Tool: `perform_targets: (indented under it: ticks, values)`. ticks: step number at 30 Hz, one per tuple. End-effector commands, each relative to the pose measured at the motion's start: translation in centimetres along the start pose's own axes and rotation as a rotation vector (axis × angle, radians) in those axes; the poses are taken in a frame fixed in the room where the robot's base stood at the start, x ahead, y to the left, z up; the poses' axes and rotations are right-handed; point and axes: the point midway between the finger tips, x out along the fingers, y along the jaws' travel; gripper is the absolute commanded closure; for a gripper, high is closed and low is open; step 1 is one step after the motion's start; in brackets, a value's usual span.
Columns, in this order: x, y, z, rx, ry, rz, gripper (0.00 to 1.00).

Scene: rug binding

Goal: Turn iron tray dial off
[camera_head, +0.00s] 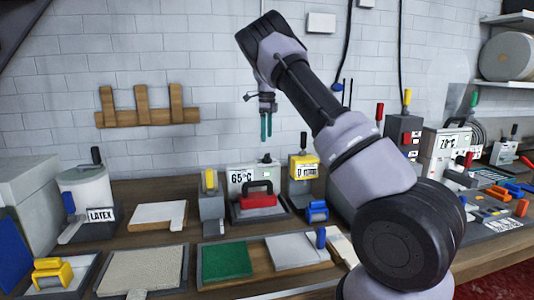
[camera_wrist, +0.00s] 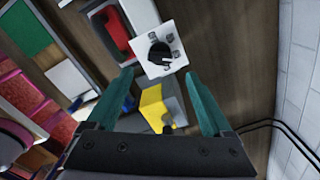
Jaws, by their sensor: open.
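The iron tray (camera_head: 241,215) stands on the bench with a red iron (camera_head: 258,200) in it. Behind the iron is a white control box (camera_head: 240,176) reading 65 °C, with a small black dial (camera_head: 266,159) on top. In the wrist view the black dial (camera_wrist: 159,54) sits on the white box top with small marks around it; its pointer slants toward the lower right. My gripper (camera_head: 266,127) points down above the dial, apart from it. In the wrist view my gripper (camera_wrist: 159,73) is open and empty, its teal fingers on either side below the dial.
A yellow-topped device (camera_head: 303,165) stands right of the control box and shows close below the dial in the wrist view (camera_wrist: 153,107). A yellow-handled stand (camera_head: 211,190) is to the left. The brick wall (camera_head: 220,100) rises behind. Air around my gripper is clear.

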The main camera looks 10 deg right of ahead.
Motion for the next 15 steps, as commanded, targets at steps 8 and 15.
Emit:
perform_targets:
  ticks: [8,15]
  values:
    - [5.4,0.1,-0.1,0.000,0.003,0.003,0.15]
    - [7.7,0.0,0.0,-0.001,0.000,0.001,0.15]
